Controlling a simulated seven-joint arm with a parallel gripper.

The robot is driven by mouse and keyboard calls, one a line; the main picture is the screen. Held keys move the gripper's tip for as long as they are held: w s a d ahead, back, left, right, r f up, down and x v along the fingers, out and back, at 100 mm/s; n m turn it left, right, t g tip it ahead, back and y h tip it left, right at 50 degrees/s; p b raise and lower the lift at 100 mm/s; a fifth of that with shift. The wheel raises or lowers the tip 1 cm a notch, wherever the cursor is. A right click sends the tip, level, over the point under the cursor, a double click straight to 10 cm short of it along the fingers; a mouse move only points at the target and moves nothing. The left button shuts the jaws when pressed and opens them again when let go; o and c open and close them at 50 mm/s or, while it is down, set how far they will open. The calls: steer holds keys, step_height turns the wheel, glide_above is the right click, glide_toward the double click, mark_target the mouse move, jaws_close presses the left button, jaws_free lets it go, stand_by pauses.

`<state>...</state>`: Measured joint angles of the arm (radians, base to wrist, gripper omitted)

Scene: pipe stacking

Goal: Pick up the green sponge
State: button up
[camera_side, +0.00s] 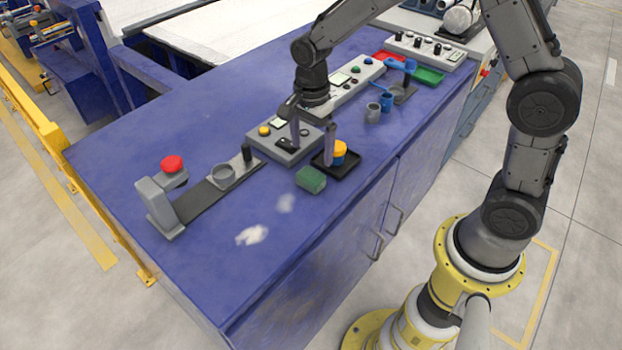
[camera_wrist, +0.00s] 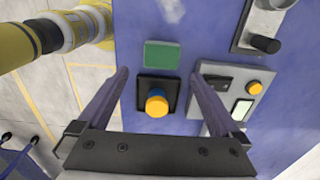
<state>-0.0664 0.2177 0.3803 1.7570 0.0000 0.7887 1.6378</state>
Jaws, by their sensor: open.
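The green sponge (camera_side: 311,179) is a small block lying on the blue bench top, just in front of the black tray in the side view. In the wrist view the sponge (camera_wrist: 162,54) lies flat, above the tray and a little beyond the fingertips. My gripper (camera_side: 310,148) is open and empty above the bench, over the tray and grey control box. In the wrist view its two fingers (camera_wrist: 159,76) are spread wide on either side of the tray. Nothing is between them at their height that I can see.
A black tray (camera_wrist: 174,82) holds a yellow and blue piece (camera_side: 340,150) close to the sponge. A grey control box (camera_side: 272,151) stands beside it. A red-button device (camera_side: 173,165) is at the left. The bench front (camera_side: 262,270) is mostly clear, with white marks.

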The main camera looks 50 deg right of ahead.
glide_above(309, 176)
steer(key=f, duration=0.4)
steer(key=shift+s+d+f, duration=0.2)
steer(key=shift+d, duration=0.1)
steer(key=shift+w+a+f, duration=0.1)
steer(key=shift+a+f, duration=0.05)
steer(key=shift+f, duration=1.2)
steer(key=shift+w+a+f, duration=0.1)
steer(key=shift+f, duration=1.25)
steer(key=shift+c, duration=0.2)
steer(key=c, duration=1.1)
steer(key=shift+r, duration=0.1)
